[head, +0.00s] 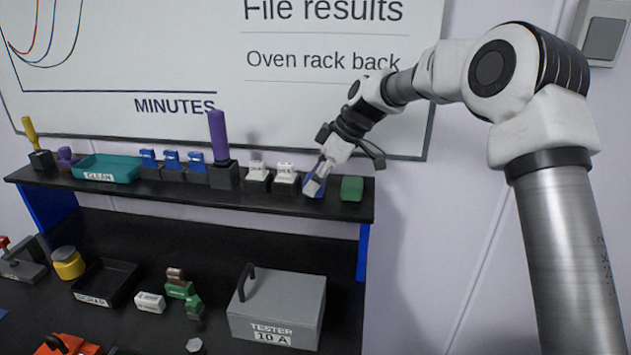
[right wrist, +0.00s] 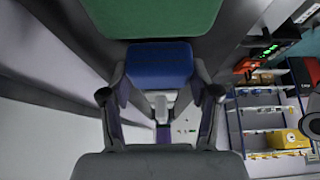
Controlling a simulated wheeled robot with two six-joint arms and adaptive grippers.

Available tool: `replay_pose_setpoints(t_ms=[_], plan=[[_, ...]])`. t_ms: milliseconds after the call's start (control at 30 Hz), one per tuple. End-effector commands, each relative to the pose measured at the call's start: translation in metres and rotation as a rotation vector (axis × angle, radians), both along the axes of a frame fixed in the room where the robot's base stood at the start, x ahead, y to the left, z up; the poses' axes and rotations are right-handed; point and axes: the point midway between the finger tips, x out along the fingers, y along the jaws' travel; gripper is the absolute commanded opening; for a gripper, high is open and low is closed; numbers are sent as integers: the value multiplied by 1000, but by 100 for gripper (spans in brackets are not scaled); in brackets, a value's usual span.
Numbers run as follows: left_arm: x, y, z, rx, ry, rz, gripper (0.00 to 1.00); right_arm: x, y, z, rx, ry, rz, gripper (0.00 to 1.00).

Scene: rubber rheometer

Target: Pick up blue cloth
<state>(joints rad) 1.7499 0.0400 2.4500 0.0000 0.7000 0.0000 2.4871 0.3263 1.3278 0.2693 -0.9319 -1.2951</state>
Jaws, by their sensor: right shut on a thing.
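The blue cloth (head: 313,188) is a small folded block at the right part of the upper shelf. My right gripper (head: 318,180) comes down on it from above and is shut on it, partly covering it. In the right wrist view the blue cloth (right wrist: 160,62) sits between the two fingers (right wrist: 160,90). I cannot tell whether it touches the shelf. My left gripper is not in view.
A green block (head: 351,188) lies just right of the cloth, near the shelf (head: 215,195) end. White labelled blocks (head: 286,174) and a purple-handled tool (head: 218,137) stand to the left. A teal tray (head: 106,168) is farther left. A grey tester box (head: 278,307) stands below.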

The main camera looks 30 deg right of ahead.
Motion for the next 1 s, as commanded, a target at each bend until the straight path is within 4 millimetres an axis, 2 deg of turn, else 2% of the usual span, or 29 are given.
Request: replay_pose_setpoints(t_ms=[133, 267, 467, 600, 800, 1000], plan=[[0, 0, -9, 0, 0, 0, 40, 1, 0, 11, 0, -4, -1, 38], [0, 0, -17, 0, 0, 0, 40, 1, 0, 31, -2, -6, 0, 38], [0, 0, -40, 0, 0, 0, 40, -37, 26, 32, -1, -4, 2, 38], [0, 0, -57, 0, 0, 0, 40, -69, 48, 35, -3, -3, 3, 38], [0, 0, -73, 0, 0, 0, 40, -110, 76, 41, -3, -4, 2, 38], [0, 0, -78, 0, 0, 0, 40, -129, 90, 46, -1, -2, 0, 38]])
